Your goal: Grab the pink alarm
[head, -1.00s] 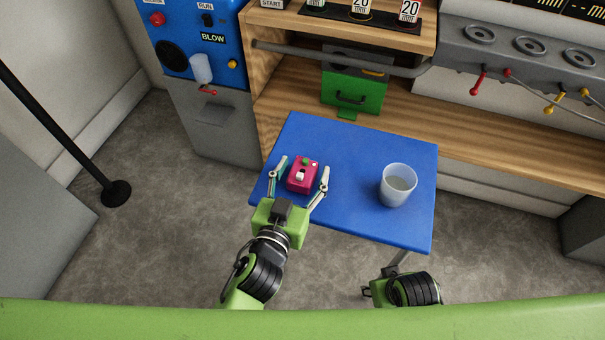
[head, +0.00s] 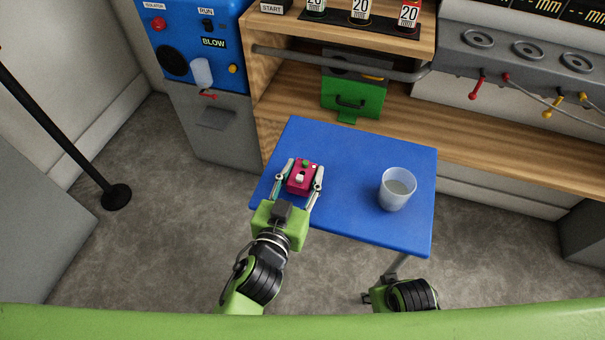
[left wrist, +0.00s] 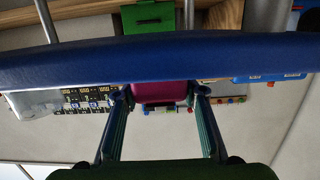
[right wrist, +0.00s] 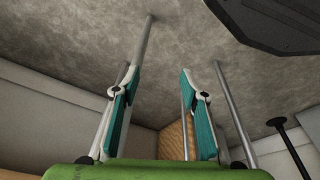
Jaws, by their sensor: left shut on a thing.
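The pink alarm (head: 302,178) is a small pink box with a green button and a white part on top. It rests on the blue table (head: 340,155) near its left front. My left gripper (head: 303,174) is shut on it, one finger on each side. In the left wrist view the pink alarm (left wrist: 160,92) sits between the two fingertips, beside the blue table edge. My right gripper shows in the right wrist view (right wrist: 160,85) with its fingers apart and nothing between them. In the head view the right arm is low, below the table's front edge.
A translucent cup (head: 397,190) with liquid stands on the right of the table. A green box (head: 352,97) sits on the wooden shelf behind. A blue machine (head: 205,45) is at the back left. A black pole (head: 75,150) stands at the left.

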